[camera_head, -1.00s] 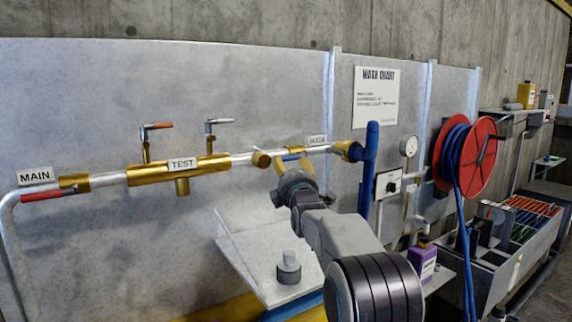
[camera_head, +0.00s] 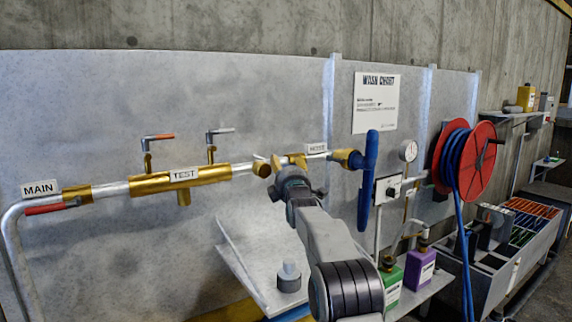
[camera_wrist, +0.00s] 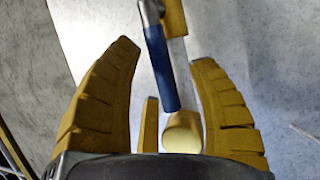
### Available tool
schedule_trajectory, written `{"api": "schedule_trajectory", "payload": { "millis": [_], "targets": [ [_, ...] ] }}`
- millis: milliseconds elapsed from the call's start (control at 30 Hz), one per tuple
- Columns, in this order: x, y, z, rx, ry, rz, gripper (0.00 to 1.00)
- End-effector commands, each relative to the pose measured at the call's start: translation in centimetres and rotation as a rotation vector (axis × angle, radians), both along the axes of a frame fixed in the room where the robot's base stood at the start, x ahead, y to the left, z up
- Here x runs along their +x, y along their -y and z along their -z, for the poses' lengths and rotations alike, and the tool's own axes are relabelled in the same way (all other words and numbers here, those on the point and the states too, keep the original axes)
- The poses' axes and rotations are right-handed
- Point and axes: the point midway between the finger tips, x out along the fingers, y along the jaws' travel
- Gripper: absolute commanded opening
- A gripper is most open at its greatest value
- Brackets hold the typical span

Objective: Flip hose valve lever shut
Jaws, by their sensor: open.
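The hose valve lever has a blue grip (camera_wrist: 162,70) and stands between my fingers in the wrist view. My gripper (camera_wrist: 165,56) is open, one yellow finger on each side of the blue grip. Gaps show on both sides of the grip near the fingertips. A rounded pale yellow end (camera_wrist: 183,132) lies low between the fingers. I cannot tell whether anything touches it.
The MAIN lever (camera_head: 50,209) has a red grip. A blue hose handle (camera_head: 368,180) is close on the right. A sloped grey shelf (camera_head: 255,275) lies below my arm.

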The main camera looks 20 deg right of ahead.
Motion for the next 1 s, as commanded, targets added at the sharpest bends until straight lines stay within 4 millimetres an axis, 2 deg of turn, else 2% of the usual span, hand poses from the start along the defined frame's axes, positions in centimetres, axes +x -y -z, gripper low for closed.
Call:
{"api": "schedule_trajectory", "payload": {
  "millis": [433,1000],
  "targets": [
    [0.23,0.05,-0.01,0.0,0.0,0.0,0.54],
    [0.22,0.03,0.0,0.0,-0.001,0.0,0.03]
  ]
}}
